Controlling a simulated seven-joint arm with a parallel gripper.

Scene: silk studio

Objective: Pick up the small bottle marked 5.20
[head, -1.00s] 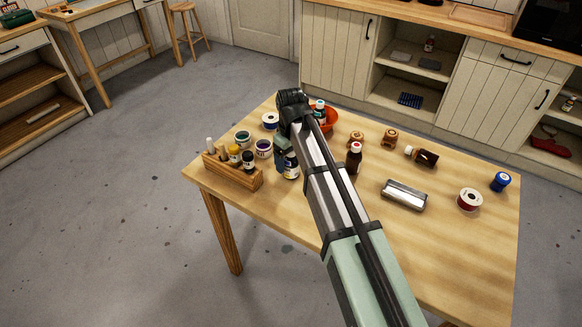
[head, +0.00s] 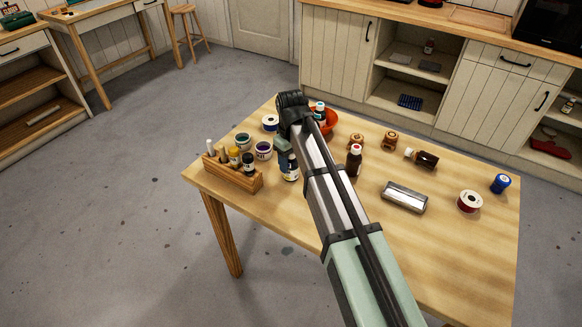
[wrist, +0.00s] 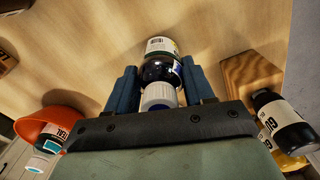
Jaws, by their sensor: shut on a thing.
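My gripper (wrist: 160,70) is shut on a small dark bottle (wrist: 158,46) with a white cap and a pale label. In the wrist view the bottle sits between the two blue fingers, cap towards the camera. In the head view my arm partly covers the gripper (head: 286,158), and part of the bottle (head: 291,172) shows beside it, right of the wooden rack. The label's marking is too small to read, so I cannot tell whether it says 5.20. I cannot tell whether the bottle touches the table.
A wooden rack (head: 233,178) with several small bottles stands close on the left. An orange bowl (head: 330,123) with a teal-labelled bottle (head: 319,112) is behind my arm. A brown bottle (head: 354,160) stands just right of it. The table's front right (head: 465,260) is clear.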

